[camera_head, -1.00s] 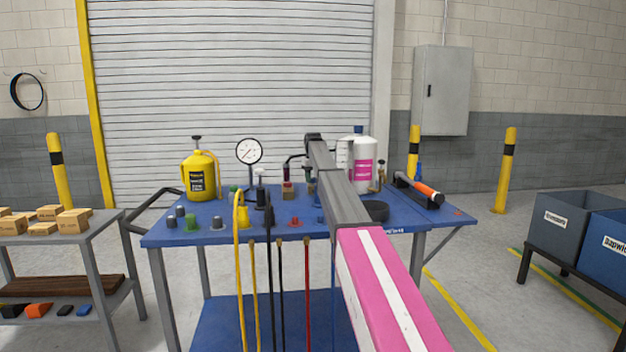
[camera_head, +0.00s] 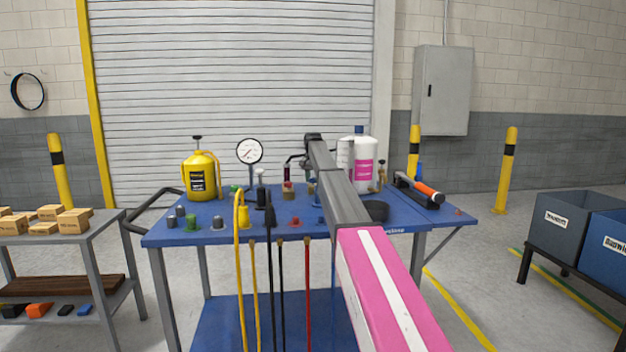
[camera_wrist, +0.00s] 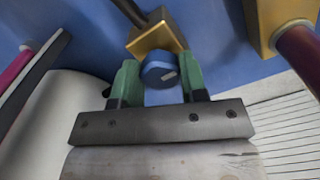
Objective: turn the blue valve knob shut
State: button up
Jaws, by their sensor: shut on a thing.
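The blue valve knob (camera_wrist: 160,71) shows in the wrist view, with a small pale mark on its face. It sits in front of a brass block (camera_wrist: 156,36) with a dark rod rising from it. My gripper (camera_wrist: 157,80) has green fingers, one on each side of the knob, and is shut on it. In the head view my arm hides the knob and the gripper's fingers. The blue bench top (camera_head: 160,233) carries the fixture.
Another brass block with a dark red cylinder (camera_wrist: 302,50) is close on the right in the wrist view. A pressure gauge (camera_head: 250,152), a yellow sprayer (camera_head: 200,176), a white bottle (camera_head: 365,164) and an orange-handled tool (camera_head: 428,191) stand or lie on the bench.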

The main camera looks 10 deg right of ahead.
aim_at(313, 178)
jog(key=shift+m, duration=0.3)
jog(key=o, duration=0.9)
notch_tip(313, 178, up, 11)
jog(key=shift+f, duration=0.1)
jog(key=shift+a, duration=0.1)
